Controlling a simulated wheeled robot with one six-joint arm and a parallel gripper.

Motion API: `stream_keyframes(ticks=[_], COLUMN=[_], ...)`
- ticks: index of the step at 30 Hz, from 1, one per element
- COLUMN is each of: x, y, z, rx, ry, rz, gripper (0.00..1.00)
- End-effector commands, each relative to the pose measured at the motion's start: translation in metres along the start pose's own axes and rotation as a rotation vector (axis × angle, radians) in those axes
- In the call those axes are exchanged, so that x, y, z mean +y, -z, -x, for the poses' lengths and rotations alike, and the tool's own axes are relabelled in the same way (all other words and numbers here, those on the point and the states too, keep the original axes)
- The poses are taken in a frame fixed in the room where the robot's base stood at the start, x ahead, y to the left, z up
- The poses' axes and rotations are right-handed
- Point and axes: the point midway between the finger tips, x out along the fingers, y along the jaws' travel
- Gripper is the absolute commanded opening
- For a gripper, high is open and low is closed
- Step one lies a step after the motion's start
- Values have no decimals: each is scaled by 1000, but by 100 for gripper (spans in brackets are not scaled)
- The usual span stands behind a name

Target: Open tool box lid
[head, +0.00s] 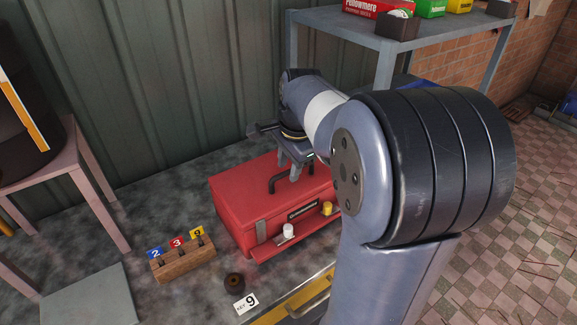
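The red tool box (235,204) stands on the grey worktop in the middle of the view. Its lid looks shut, with a dark handle (273,184) on top. A dark nameplate is on its front, and a red ledge below carries a white piece (288,231) and a yellow piece (327,208). My gripper (295,172) points down over the lid, beside or at the handle. Whether it touches the handle or holds anything cannot be made out. My arm hides the right end of the box.
A wooden block (184,264) with tags 2, 3 and 9 stands left of the box. A metal shelf (345,22) with boxes rises behind.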

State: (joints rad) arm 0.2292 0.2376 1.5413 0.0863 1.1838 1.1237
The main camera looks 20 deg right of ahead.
Motion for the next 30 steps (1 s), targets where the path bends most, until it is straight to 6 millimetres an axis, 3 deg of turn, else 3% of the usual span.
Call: stream_keyframes(ticks=[12,24,30], x=[0,0,0], y=[0,0,0], z=[-9,-9,-8], rx=[0,0,0], ry=[0,0,0], rz=[0,0,0], gripper=[33,1,0])
